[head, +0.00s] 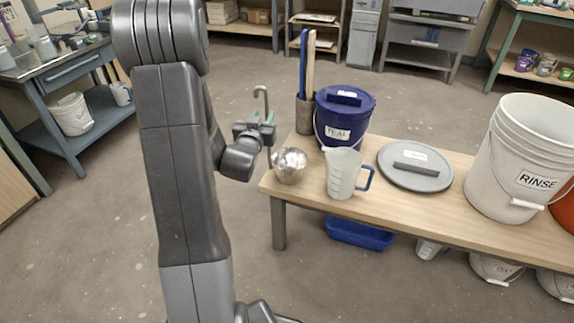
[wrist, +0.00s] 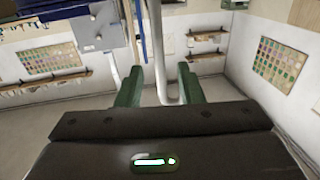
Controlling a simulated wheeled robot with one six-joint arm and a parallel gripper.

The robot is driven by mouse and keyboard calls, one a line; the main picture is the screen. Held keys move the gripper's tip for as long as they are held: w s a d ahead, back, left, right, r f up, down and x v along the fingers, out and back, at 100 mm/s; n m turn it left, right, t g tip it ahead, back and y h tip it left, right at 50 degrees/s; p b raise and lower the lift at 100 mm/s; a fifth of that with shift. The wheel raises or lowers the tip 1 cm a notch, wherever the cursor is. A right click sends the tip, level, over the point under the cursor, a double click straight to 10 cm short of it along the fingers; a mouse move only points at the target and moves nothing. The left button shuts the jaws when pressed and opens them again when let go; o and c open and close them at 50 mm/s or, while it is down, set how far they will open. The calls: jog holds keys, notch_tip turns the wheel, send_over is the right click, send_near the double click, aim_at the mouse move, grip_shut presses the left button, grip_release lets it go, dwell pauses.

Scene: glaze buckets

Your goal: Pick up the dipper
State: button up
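The dipper is a shiny metal cup (head: 290,168) at the left end of the wooden bench, with a thin upright handle that hooks over at the top (head: 262,92). My gripper (head: 266,130) is at the handle, above and left of the cup. In the wrist view, the grey handle (wrist: 157,50) runs between the two green fingers (wrist: 158,85), with gaps showing on both sides. The fingers look open around the handle, not closed on it. The lower handle is partly hidden in the head view.
A measuring jug (head: 343,174) stands just right of the cup. Behind are a stick holder (head: 305,115) and a lidded blue bucket (head: 342,118). A grey lid (head: 425,177) and a white RINSE bucket (head: 520,155) are further right. Floor left of the bench is clear.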

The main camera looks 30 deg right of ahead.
aim_at(266, 111)
jog(key=x, duration=0.5)
jog(key=shift+d+f+b, duration=0.1)
jog(key=shift+f+b, duration=0.1)
jog(key=shift+b, duration=0.15)
grip_shut()
dwell(1.1)
